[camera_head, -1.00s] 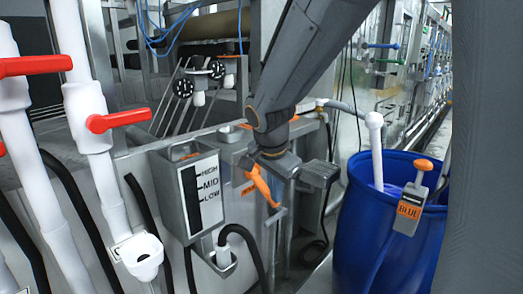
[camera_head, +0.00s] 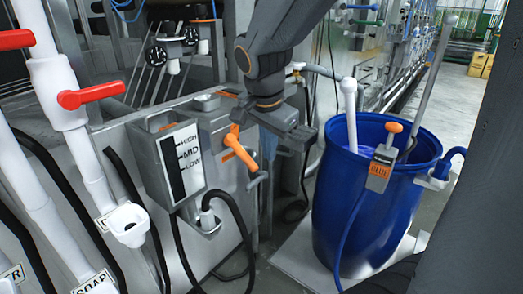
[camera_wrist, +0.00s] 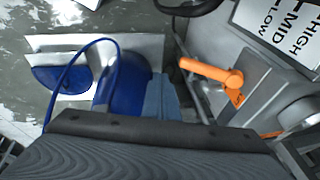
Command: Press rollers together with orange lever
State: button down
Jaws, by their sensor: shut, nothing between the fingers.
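The orange lever (camera_head: 240,150) is mounted on the front of the grey machine, right of the HIGH/MID/LOW level gauge (camera_head: 182,160). It slants down to the right. In the wrist view the lever (camera_wrist: 211,73) lies right of centre, apart from my fingers. My gripper (camera_head: 301,134) is shut and empty, just right of the lever and slightly above it, with a visible gap. The rollers pressed by the lever cannot be clearly made out.
White pipes with red handles (camera_head: 90,95) stand at the left. Black hoses hang below the gauge. Open floor (camera_head: 470,110) shows at the back right.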

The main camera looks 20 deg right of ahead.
jog(key=shift+s+d+r, duration=0.15)
jog(key=shift+s+r, duration=0.35)
jog(key=shift+s, duration=0.3)
jog(key=shift+s+d+r, duration=0.2)
jog(key=shift+s+r, duration=0.3)
jog(key=shift+s, duration=0.3)
jog(key=shift+s+d+r, duration=0.15)
jog(key=shift+s+r, duration=0.35)
jog(key=shift+s, duration=0.3)
jog(key=s+a+f+n+g+y, duration=0.1)
jog(key=s+a+f+n, duration=0.1)
jog(key=s+f+n, duration=0.2)
jog(key=s+a+f+n+g+y+p, duration=0.1)
jog(key=s+f+n, duration=0.3)
jog(key=f+n, duration=0.4)
jog(key=shift+a+f+n+g, duration=0.3)
jog(key=shift+a+f+g, duration=0.25)
jog(key=shift+f+g, duration=0.2)
